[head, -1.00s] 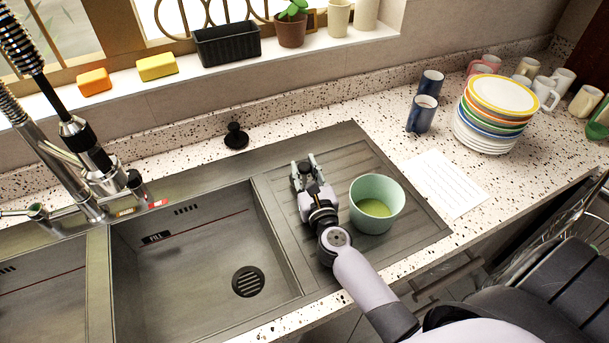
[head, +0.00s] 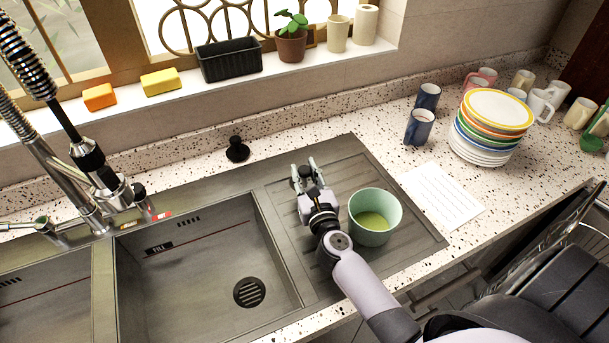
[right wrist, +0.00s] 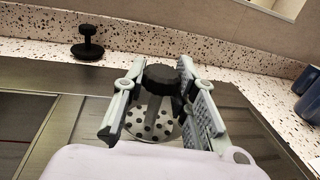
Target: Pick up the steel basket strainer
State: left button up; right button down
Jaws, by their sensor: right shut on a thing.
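The steel basket strainer shows best in the right wrist view, with a black knob (right wrist: 160,74), a short stem and a perforated steel disc below. In the head view only its dark knob (head: 305,172) shows, small, over the ribbed drainboard. My right gripper (head: 304,168) is shut on the strainer, with one finger on each side of it in the right wrist view (right wrist: 158,98). The strainer appears upright. I cannot tell whether its underside touches the drainboard. My left gripper is not in view.
A green bowl (head: 375,217) with yellow-green contents stands close right of my right gripper. A black stopper (head: 237,150) stands on the counter behind the sink. The sink basin (head: 200,285) lies left. A paper sheet (head: 443,196), stacked plates (head: 482,155) and mugs are farther right.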

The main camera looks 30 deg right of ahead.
notch_tip(320, 180, up, 9)
jog(key=p, duration=0.4)
notch_tip(320, 180, up, 6)
jog(key=p, duration=0.1)
send_over(305, 184)
jog(key=s+a+f+n+y+b, duration=0.15)
jog(key=s+a+f+b, duration=0.25)
jog(key=s, duration=0.5)
jog(key=s+a+f+n+y+b, duration=0.15)
jog(key=s+a+f+b, duration=0.3)
jog(key=s, duration=0.45)
pick_arm(q)
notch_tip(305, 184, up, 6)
jog(key=p, duration=0.8)
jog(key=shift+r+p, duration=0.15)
jog(key=shift+p, duration=0.2)
pick_arm(e)
jog(key=w+d+r+m+h, duration=0.1)
jog(key=w+d+r, duration=0.3)
jog(key=w, duration=0.5)
jog(key=w+d+r+m+h, duration=0.2)
jog(key=w+d+r, duration=0.2)
jog(key=w, duration=0.5)
jog(key=shift+w+d+r, duration=0.35)
jog(key=shift+r, duration=0.5)
jog(key=shift+f, duration=0.1)
